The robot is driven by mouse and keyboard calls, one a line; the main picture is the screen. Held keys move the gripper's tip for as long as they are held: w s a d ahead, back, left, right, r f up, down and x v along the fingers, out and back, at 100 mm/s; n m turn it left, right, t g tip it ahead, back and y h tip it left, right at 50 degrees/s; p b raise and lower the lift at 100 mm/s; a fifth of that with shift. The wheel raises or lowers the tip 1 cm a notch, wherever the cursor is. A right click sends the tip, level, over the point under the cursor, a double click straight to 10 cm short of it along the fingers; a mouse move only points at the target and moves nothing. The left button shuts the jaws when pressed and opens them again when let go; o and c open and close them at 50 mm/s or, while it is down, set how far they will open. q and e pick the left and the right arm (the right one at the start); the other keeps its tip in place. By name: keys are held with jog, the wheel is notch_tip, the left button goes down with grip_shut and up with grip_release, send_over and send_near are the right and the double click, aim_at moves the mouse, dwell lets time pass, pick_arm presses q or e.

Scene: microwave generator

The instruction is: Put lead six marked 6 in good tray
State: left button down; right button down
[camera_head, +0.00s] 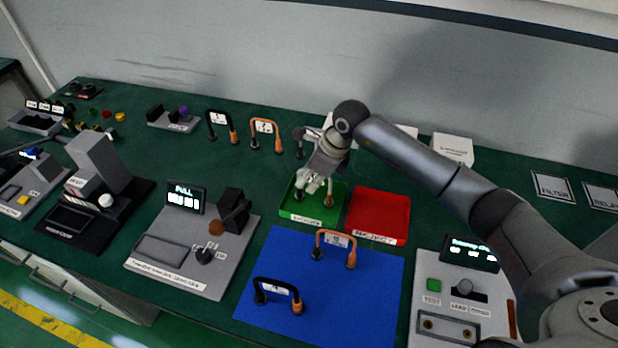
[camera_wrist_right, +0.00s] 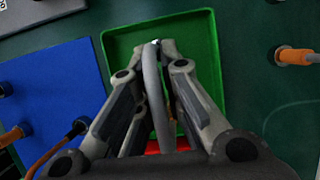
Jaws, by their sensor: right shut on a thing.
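My right gripper (camera_head: 318,182) is over the green tray (camera_head: 340,212), pointing down. It is shut on a grey lead, whose cable (camera_wrist_right: 157,95) runs between the fingers in the right wrist view. Dark plug ends (camera_head: 299,196) show low beside the fingers, inside the tray's outline; I cannot tell whether they touch its floor. The number on this lead is not readable. My left gripper is not in view.
A red tray (camera_head: 380,212) adjoins the green one on the right. Two leads stand on the blue mat (camera_head: 330,310) in front. Other leads, black (camera_head: 222,121) and orange (camera_head: 266,124), stand at the back. Test devices stand left and right (camera_head: 465,290).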

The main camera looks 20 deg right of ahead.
jog(key=shift+f, duration=0.1)
jog(key=c, duration=1.6)
grip_release()
jog(key=shift+c, duration=0.2)
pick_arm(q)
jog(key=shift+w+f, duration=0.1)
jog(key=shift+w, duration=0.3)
pick_arm(e)
jog(key=shift+o, duration=0.4)
